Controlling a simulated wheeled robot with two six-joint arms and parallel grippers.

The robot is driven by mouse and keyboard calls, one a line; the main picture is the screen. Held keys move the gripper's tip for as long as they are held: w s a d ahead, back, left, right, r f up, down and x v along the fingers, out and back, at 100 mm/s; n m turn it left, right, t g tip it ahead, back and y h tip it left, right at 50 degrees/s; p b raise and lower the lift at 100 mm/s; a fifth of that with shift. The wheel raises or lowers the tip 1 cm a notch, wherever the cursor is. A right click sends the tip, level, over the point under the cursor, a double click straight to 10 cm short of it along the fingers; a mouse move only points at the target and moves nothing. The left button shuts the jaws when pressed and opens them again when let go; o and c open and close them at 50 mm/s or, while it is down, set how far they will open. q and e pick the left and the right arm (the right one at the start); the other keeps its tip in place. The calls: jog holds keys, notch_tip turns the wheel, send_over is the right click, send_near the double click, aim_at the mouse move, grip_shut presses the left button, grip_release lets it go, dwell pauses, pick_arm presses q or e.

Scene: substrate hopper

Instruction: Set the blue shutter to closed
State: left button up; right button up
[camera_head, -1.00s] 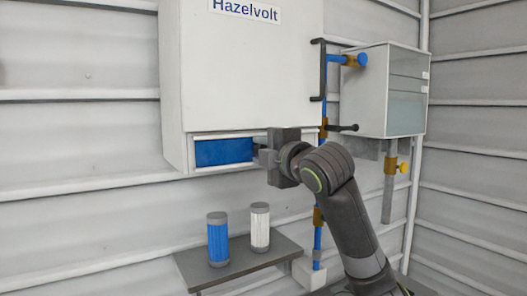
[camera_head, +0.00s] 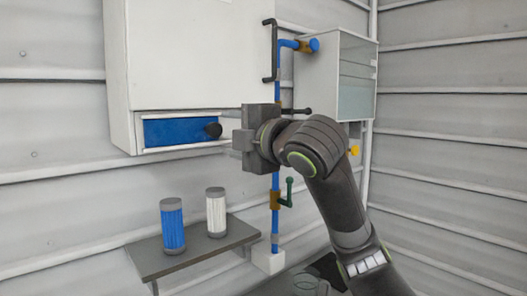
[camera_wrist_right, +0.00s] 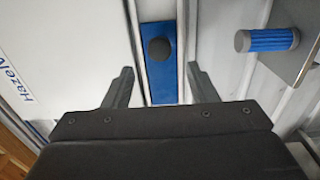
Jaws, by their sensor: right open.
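The blue shutter (camera_head: 172,132) is a flat blue panel in a pale frame low on the front of the white hopper. Its dark round knob (camera_head: 214,130) sits near the panel's right end. The blue panel covers the visible opening from its left end to about the knob. My right gripper (camera_head: 229,135) is just right of the knob, apart from it, with open, empty fingers. In the wrist view the blue shutter (camera_wrist_right: 158,88) and knob (camera_wrist_right: 159,49) show between and beyond the open fingers (camera_wrist_right: 160,73). My left gripper is out of view.
A grey shelf (camera_head: 205,246) below holds a blue canister (camera_head: 172,226) and a white canister (camera_head: 216,211). A blue pipe (camera_head: 276,180) with a green-handled valve (camera_head: 287,195) runs behind my right arm. A grey box (camera_head: 325,75) hangs at right.

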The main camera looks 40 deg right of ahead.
jog(key=s+b, duration=0.3)
jog(key=s, duration=0.6)
jog(key=shift+s+d, duration=0.25)
jog(key=shift+d, duration=0.05)
